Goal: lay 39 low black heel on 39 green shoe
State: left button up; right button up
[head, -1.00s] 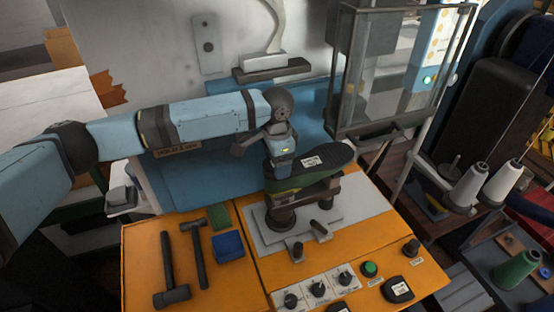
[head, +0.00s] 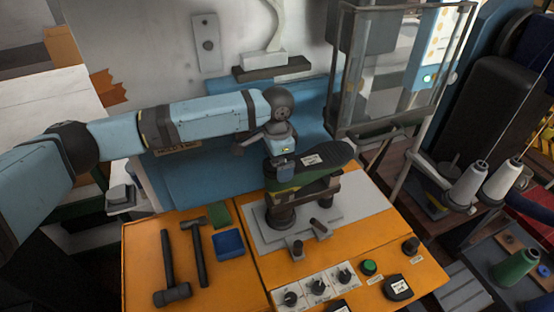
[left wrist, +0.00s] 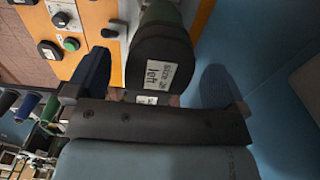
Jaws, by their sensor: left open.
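The green shoe (head: 290,188) sits sole up on a stand in the middle of the orange table, its black sole (head: 325,155) carrying a white label. My left gripper (head: 282,170) is at the shoe's near-left end, pointing down. In the left wrist view a black heel (left wrist: 160,52) with a white label reading "left" lies between the two fingers, against the green shoe (left wrist: 162,12). The fingers stand open on both sides of the heel, with gaps showing. The head view mostly hides this heel behind the gripper. My right gripper is not in view.
Other black labelled pieces (head: 398,289) lie at the table's front right, near knobs (head: 318,287) and a green button (head: 369,267). Two hammers (head: 200,252) and a blue block (head: 229,245) lie left. A glass-sided box (head: 400,80) stands behind the shoe, to the right.

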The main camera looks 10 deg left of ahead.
pick_arm(q)
notch_tip(320, 180, up, 14)
jog(key=b, duration=0.2)
jog(key=shift+f, duration=0.2)
